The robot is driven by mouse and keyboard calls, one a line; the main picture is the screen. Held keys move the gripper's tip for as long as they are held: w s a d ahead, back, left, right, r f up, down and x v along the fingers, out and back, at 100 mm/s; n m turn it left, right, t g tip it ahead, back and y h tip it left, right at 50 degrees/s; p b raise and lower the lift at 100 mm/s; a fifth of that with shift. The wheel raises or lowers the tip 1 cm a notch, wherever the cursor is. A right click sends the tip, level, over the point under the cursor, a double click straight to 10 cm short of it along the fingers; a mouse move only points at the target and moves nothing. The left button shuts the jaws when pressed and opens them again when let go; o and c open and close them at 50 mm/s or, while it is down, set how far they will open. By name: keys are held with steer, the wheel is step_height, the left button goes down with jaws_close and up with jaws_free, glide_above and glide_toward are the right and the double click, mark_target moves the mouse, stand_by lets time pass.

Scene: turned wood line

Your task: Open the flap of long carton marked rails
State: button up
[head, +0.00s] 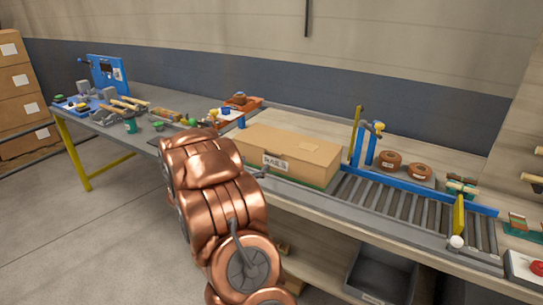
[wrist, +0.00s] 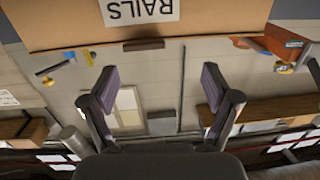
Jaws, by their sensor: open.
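The long carton (head: 285,149) lies on the bench, its top looking flat and closed. A white label on its front reads RAILS (head: 275,162). In the wrist view the carton (wrist: 60,25) spans the top of the picture, with the RAILS label (wrist: 140,10) at the upper edge. A small dark brown tab (wrist: 143,45) shows at the carton's edge, just below the label. My gripper (wrist: 158,86) is open and empty, its two fingers apart and short of the carton in the picture. In the head view my copper arm hides most of the gripper and the carton's left front corner.
A roller conveyor (head: 400,205) with a blue and yellow frame stands right of the carton. Two brown rolls (head: 390,161) sit behind it. A grey bin (head: 382,275) is below.

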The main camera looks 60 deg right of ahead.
steer(key=s+d+g+p, duration=0.1)
steer(key=d+p, duration=0.1)
steer(key=d, duration=0.6)
steer(key=shift+s+d+m+h, duration=0.2)
steer(key=shift+d+m+h, duration=0.1)
steer(key=shift+d, duration=0.1)
jaws_close()
steer(key=shift+r, duration=0.1)
stand_by(0.5)
steer(key=shift+r, duration=0.1)
